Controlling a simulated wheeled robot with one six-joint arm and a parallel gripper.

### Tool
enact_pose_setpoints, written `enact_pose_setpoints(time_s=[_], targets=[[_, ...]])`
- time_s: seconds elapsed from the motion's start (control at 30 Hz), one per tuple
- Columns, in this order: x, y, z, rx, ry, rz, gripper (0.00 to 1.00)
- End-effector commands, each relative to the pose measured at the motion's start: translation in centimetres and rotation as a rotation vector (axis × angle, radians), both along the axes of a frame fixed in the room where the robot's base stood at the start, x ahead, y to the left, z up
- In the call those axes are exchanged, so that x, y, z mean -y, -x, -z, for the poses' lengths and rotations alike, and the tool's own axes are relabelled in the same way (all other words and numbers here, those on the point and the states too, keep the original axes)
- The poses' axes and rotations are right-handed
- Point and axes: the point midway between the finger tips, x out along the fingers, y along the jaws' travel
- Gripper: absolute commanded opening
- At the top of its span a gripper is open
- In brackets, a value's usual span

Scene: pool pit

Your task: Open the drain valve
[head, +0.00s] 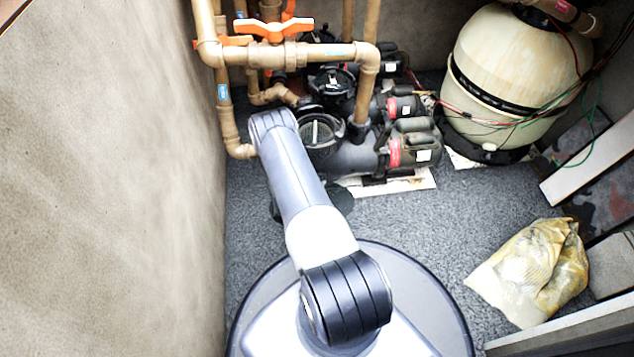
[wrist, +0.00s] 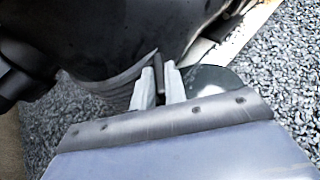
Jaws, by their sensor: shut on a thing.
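In the wrist view, the two pale fingers of my gripper (wrist: 160,84) are closed on a thin dark grey upright piece (wrist: 157,62), which looks like the handle of the drain valve. It sits low against the dark rounded pump body (wrist: 100,45), just above the gravel. The rest of the valve is hidden. In the head view, my arm reaches down beside the front pump (head: 358,157) and hides my gripper and the drain valve. The pump's strainer pot (head: 321,130) shows its basket from above.
A dark round lid-like thing (head: 341,197) lies right of my arm; it also shows in the wrist view (wrist: 212,80). Tan pipes with orange-handled valves (head: 273,29) stand at the back. A tank (head: 515,55) is at the right. A yellowish bag (head: 530,270) lies on open gravel.

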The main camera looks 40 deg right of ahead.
Motion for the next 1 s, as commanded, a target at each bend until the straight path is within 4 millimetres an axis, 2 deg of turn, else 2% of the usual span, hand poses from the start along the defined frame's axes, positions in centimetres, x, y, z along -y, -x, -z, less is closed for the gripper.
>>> enact_pose_setpoints(time_s=[0.3, 1.0], targets=[[0.15, 0.44, -0.2, -0.002, 0.0, -0.147, 0.0], [0.27, 0.69, -0.6, -0.003, 0.0, -0.334, 0.0]])
